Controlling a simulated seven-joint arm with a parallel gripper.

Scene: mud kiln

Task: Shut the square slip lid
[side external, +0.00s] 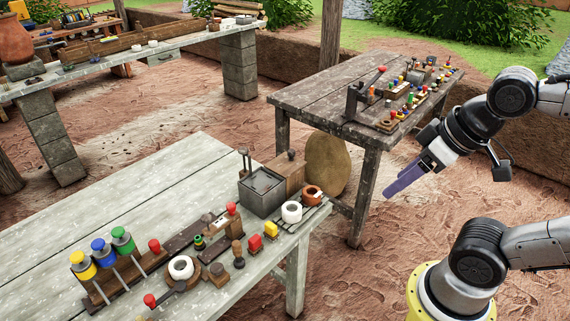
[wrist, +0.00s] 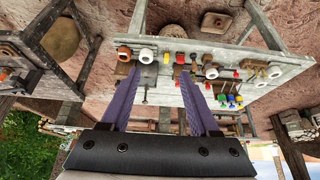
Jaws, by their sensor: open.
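A square grey box (side external: 262,191) stands near the far right corner of the near table, with a dark grey recessed top. A brown wooden panel with a dark knob (side external: 287,173), which looks like its lid, is at its back right side. I cannot tell whether the panel is hinged or only leans there. My gripper (side external: 391,193) is in the air right of this table, well apart from the box, with purple fingers. In the wrist view my gripper (wrist: 166,88) is open, with nothing between its fingers. The box is small and partly hidden there.
A white ring (side external: 291,212) and an orange ring (side external: 312,192) sit on a rack right of the box. A second table (side external: 318,98) stands behind. Air between gripper and box looks clear.

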